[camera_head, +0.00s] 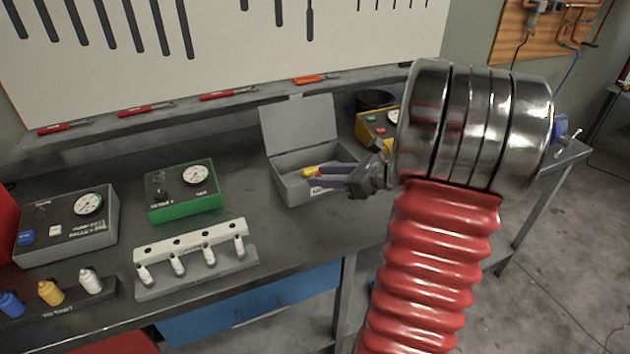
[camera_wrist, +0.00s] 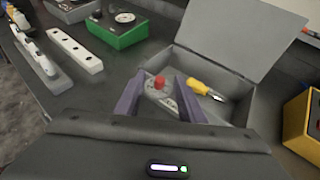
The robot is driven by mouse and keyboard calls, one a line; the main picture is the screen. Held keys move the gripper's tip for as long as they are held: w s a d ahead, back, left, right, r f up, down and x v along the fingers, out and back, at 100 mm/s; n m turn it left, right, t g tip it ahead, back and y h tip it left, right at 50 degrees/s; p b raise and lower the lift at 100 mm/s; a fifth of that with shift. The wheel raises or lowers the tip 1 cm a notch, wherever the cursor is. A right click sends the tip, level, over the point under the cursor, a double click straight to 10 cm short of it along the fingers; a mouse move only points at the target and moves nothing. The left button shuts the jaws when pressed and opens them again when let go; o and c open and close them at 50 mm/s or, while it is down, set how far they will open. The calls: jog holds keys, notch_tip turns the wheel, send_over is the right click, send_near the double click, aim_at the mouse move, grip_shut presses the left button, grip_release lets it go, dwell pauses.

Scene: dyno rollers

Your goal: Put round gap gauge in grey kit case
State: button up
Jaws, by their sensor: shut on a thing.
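The grey kit case (camera_head: 285,186) stands on the bench with its lid raised at the back; it also shows in the wrist view (camera_wrist: 243,68). My gripper (camera_head: 318,177) reaches in from the right over the case opening. In the wrist view, its purple fingers (camera_wrist: 160,92) are shut on the round gap gauge (camera_wrist: 162,103), a grey disc with a red knob on top. The gauge is at the left part of the case opening. I cannot tell whether it touches the case floor. In the head view my fingers mostly hide the gauge.
A yellow-handled screwdriver (camera_wrist: 203,87) lies in the case, right of the gauge. A green gauge box (camera_head: 184,192) and a white rack (camera_head: 195,255) stand to the left. A yellow box (camera_head: 375,127) stands behind on the right. Bench between rack and case is clear.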

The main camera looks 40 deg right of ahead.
jog(key=w+d+r+m+h, duration=0.3)
jog(key=w+d+r+h, duration=0.1)
jog(key=w+d+r, duration=0.1)
jog(key=shift+w+d+r+m+t, duration=0.2)
jog(key=shift+w+r+m+t, duration=0.15)
jog(key=shift+w+r, duration=0.55)
jog(key=shift+f, duration=0.15)
notch_tip(320, 180, down, 6)
jog(key=shift+f, duration=0.1)
jog(key=shift+f, duration=1.85)
jog(key=shift+f, duration=0.45)
